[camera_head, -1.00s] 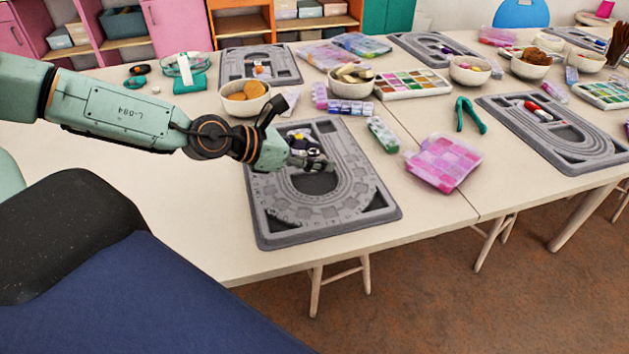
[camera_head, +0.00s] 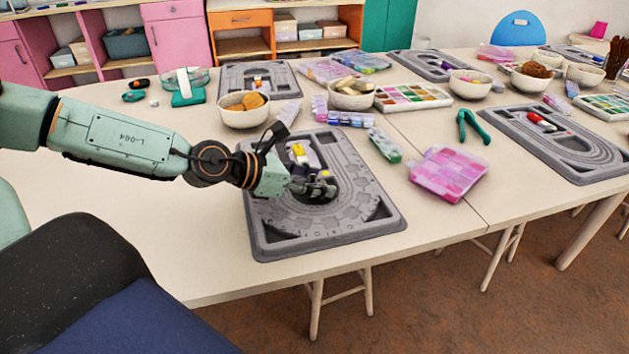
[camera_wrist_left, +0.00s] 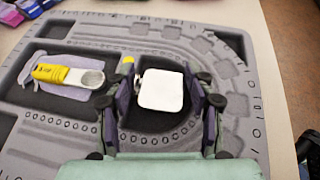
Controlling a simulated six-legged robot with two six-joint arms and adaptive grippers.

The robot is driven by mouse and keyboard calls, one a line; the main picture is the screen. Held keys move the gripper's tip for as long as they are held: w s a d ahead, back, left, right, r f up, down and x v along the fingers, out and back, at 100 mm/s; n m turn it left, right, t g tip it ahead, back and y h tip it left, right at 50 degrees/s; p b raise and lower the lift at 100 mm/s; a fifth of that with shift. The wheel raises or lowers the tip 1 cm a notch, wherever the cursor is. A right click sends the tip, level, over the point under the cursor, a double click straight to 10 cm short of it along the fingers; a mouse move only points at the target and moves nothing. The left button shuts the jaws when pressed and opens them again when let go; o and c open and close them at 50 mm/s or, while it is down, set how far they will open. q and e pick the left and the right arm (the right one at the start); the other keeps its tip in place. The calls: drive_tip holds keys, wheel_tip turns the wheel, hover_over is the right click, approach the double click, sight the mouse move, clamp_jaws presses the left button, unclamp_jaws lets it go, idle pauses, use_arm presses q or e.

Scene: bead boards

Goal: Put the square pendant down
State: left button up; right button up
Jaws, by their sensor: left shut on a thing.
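The square pendant (camera_wrist_left: 162,91) is a white rounded square with a small loop at its upper left. My left gripper (camera_head: 322,190) is shut on it, one dark finger on each side in the left wrist view. The grey bead board (camera_head: 330,233) lies under the gripper, and the pendant is over its dark central recess in the left wrist view. I cannot tell whether the pendant touches the board. In the head view the fingers hide the pendant. My right gripper is in no view.
A yellow-handled thing with a pale ring end (camera_wrist_left: 68,74) lies on a purple piece in the board's left part. A tan-filled bowl (camera_head: 244,118), bead tubes (camera_head: 384,146) and a pink bead box (camera_head: 447,174) stand around the board. The table's front edge is close.

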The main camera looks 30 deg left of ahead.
use_arm(q)
drive_tip(key=shift+f, duration=0.35)
drive_tip(key=shift+f+b, duration=0.2)
drive_tip(key=shift+b, duration=0.15)
drive_tip(key=shift+s, duration=0.15)
drive_tip(key=o, duration=1.1)
drive_tip(key=shift+d+f, duration=0.1)
drive_tip(key=shift+f, duration=0.05)
